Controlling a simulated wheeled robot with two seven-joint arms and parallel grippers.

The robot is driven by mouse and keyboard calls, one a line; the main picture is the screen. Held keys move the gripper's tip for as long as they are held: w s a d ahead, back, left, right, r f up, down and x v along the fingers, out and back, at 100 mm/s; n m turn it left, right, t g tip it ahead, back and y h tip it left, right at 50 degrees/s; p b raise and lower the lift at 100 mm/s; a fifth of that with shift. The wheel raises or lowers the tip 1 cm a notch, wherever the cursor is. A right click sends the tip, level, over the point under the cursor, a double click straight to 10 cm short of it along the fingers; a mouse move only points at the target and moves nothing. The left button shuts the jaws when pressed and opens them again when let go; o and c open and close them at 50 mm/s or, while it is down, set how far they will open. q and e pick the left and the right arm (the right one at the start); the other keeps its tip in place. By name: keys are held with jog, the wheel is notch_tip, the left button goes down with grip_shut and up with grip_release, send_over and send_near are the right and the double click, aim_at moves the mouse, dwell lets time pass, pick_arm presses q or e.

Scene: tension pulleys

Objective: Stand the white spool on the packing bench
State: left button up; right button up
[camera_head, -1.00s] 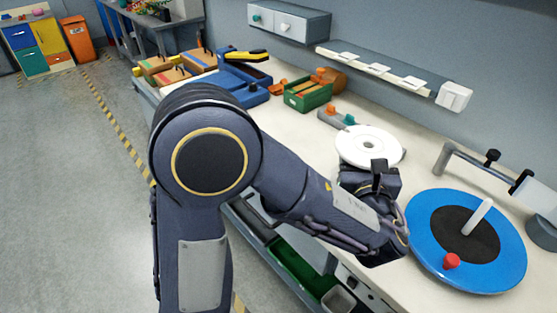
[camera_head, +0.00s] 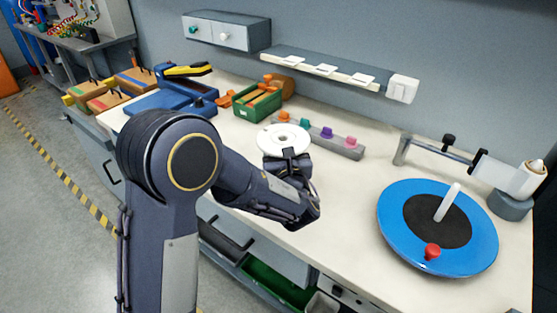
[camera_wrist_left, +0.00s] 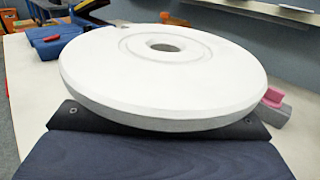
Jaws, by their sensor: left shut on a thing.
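The white spool (camera_head: 278,138) shows as a round white disc with a small centre hole, its face up and roughly level. My left gripper (camera_head: 288,158) is shut on its near edge. In the left wrist view the spool (camera_wrist_left: 120,70) fills most of the picture, and its underside and the fingertips are hidden. The packing bench (camera_head: 345,215) is a long pale worktop along the wall. The spool is over the bench, left of the blue turntable; I cannot tell whether it touches the top. My right gripper is not in view.
A blue turntable (camera_head: 390,222) with a white post and red knob stands at the right. Behind the spool is a grey strip with coloured knobs (camera_head: 327,132). A green box (camera_head: 257,106) and blue tool (camera_head: 165,100) stand further left. Bare bench lies between spool and turntable.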

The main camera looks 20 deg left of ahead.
pick_arm(q)
jog(key=shift+w+a+f, duration=0.45)
jog(key=shift+w+f, duration=0.15)
jog(key=shift+f, duration=0.2)
jog(key=f, duration=0.3)
jog(key=shift+w+a+f, duration=0.1)
jog(key=shift+w+a, duration=0.1)
jog(key=shift+w, duration=0.05)
jog(key=shift+f, duration=0.2)
jog(key=shift+f, duration=0.1)
jog(key=o, duration=1)
jog(key=shift+f, duration=0.2)
jog(key=o, duration=0.5)
jog(key=shift+r, duration=0.1)
jog(key=shift+c, duration=0.2)
jog(key=shift+s, duration=0.1)
